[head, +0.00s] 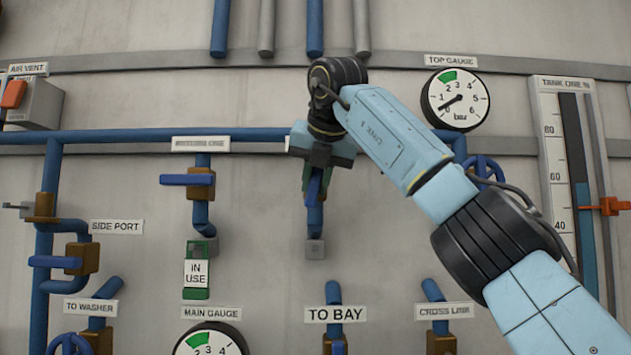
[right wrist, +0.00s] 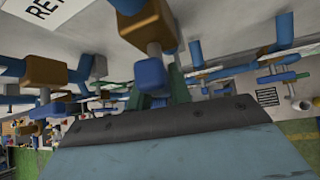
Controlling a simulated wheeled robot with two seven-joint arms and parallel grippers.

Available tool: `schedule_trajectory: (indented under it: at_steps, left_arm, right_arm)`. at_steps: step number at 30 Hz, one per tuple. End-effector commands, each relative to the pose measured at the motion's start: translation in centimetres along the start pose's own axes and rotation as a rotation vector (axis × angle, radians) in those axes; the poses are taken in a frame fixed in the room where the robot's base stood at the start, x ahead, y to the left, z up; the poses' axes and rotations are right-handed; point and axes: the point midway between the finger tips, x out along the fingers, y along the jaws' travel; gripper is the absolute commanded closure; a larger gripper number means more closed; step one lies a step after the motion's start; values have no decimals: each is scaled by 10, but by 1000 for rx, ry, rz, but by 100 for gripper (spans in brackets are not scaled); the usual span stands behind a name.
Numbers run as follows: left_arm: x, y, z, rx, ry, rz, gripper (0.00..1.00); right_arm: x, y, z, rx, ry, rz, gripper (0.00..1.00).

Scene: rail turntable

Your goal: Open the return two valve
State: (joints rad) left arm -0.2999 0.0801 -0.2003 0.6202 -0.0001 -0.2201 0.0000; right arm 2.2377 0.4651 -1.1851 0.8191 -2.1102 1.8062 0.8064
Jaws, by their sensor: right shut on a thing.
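My right gripper (head: 314,188) reaches the pipe to the right of the Return One valve. Its green fingers are shut on a blue valve handle (head: 313,184). In the right wrist view the handle (right wrist: 151,76) sits between the fingers, below a brass valve body (right wrist: 143,35). A partly cut label starting "RE" (right wrist: 47,8) is above it. In the head view my arm hides this valve's body and label, so its name cannot be read. The held handle seems to point down, but its exact angle is unclear. My left gripper is not in view.
A neighbouring valve (head: 186,180) has its handle across its pipe, under a blurred label (head: 200,144). A green "IN USE" tag (head: 196,271) hangs below it. The top gauge (head: 455,100) and a blue handwheel (head: 484,170) are near my right arm. A To Bay label (head: 336,314) is below.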

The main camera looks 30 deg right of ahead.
Motion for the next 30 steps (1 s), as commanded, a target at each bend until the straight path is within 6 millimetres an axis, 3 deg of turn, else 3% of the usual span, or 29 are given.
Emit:
schedule_trajectory:
  at_steps: [19, 20, 24, 30]
  left_arm:
    - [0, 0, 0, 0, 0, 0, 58]
    - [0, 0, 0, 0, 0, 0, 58]
    - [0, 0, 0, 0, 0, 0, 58]
    - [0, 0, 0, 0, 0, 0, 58]
  right_arm:
    - [1, 0, -1, -38, 2, -39, 100]
    - [1, 0, -1, -38, 2, -39, 79]
    - [1, 0, 0, -38, 2, -38, 60]
    - [1, 0, 0, -37, 1, -37, 58]
